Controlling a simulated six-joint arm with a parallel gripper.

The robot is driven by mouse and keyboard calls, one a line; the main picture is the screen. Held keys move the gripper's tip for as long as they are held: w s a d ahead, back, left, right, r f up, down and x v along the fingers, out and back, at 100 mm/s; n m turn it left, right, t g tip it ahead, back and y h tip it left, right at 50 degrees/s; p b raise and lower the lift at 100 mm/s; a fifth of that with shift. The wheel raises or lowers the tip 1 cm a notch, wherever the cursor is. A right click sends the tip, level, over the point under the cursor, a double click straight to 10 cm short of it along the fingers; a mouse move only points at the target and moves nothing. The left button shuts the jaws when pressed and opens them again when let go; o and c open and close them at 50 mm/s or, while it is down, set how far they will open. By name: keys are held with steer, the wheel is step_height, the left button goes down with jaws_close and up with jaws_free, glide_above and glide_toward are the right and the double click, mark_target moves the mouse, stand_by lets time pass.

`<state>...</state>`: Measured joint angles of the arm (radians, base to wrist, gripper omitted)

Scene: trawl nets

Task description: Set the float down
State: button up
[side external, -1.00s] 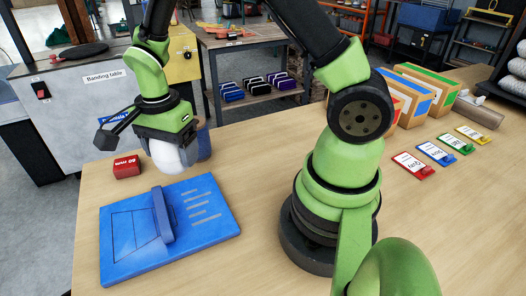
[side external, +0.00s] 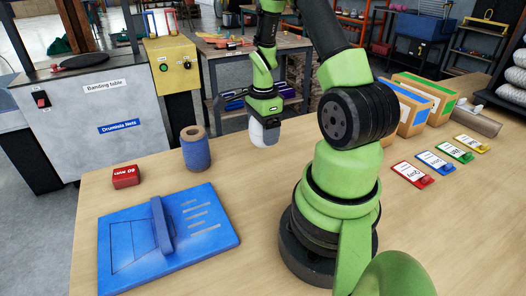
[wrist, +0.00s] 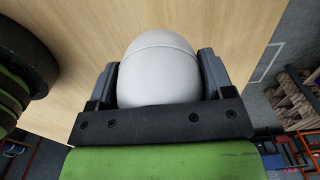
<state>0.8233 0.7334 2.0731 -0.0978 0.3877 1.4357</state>
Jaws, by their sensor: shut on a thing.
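The float is a white, egg-shaped thing with a thin seam, and it shows in the side view (side external: 264,134) and in the wrist view (wrist: 158,70). My gripper (side external: 265,122) is shut on it, with one dark finger on each side in the wrist view. The float hangs below my gripper near the far edge of the wooden table (side external: 300,160), right of a blue spool. In the side view I cannot tell how far its lower end is above the table. The gripper hides the float's upper end.
The blue spool (side external: 195,150) stands upright left of the float. A red block (side external: 126,177) and a blue board with a raised bar (side external: 205,240) lie at left. Coloured tags (side external: 412,173) and cardboard boxes (side external: 400,110) are at right, beyond my arm's base. Table between spool and base is clear.

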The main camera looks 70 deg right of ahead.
steer(key=shift+f, duration=2.9)
steer(key=shift+f, duration=0.1)
steer(key=o, duration=0.9)
steer(key=shift+o, duration=0.2)
